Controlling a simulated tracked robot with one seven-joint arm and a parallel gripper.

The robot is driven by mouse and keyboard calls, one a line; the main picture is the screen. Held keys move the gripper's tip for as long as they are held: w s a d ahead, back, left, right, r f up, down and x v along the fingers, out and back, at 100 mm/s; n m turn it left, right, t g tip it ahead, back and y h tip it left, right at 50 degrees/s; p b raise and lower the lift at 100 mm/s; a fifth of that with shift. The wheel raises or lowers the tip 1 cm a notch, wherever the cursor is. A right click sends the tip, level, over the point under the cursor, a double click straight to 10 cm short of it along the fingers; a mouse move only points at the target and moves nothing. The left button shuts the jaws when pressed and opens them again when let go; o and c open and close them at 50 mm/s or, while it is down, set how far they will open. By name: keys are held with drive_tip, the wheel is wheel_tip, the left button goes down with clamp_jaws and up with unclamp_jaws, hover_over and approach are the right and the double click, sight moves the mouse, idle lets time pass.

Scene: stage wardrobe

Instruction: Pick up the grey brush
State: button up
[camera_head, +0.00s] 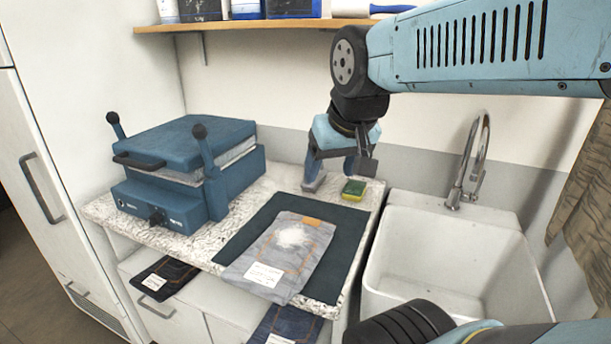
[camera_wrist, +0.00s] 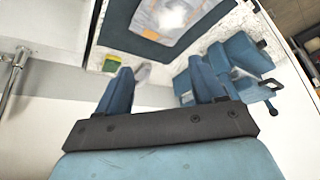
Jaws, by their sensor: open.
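The grey brush (camera_head: 315,184) lies on the speckled counter near the wall, left of a green and yellow sponge (camera_head: 354,189). My gripper (camera_head: 333,170) is open and points down just above the back of the counter, with one blue finger close over the brush and partly hiding it. In the wrist view the brush (camera_wrist: 142,72) shows as a small pale grey shape between the two fingers of my gripper (camera_wrist: 160,72), nearer the left one. I cannot tell whether a finger touches it.
A dark mat (camera_head: 327,284) on the counter bears a grey cloth pouch (camera_head: 278,265) with white powder on it. A blue press (camera_head: 184,158) stands at left. A white sink (camera_head: 452,280) with a tap (camera_head: 466,165) is at right, and a wooden shelf (camera_head: 260,25) runs above.

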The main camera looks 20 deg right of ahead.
drive_tip(key=o, duration=0.4)
drive_tip(key=w, duration=0.3)
drive_tip(key=w+d+m, duration=0.1)
drive_tip(key=w, duration=0.2)
drive_tip(key=w+d+r+m, duration=0.1)
drive_tip(key=w, duration=0.2)
drive_tip(key=shift+w+g+h, duration=0.3)
drive_tip(key=m+g+h, duration=0.2)
drive_tip(key=m+h, duration=0.1)
drive_tip(key=m, duration=0.3)
hover_over(322, 173)
drive_tip(key=s+a, duration=0.2)
drive_tip(key=a, duration=0.2)
drive_tip(key=f, duration=2)
drive_tip(key=shift+s+a+f, duration=0.2)
drive_tip(key=shift+f, duration=0.2)
drive_tip(key=shift+a+x, duration=0.15)
drive_tip(key=shift+x, duration=1.15)
drive_tip(key=shift+a+x, duration=0.1)
drive_tip(key=shift+x, duration=1.2)
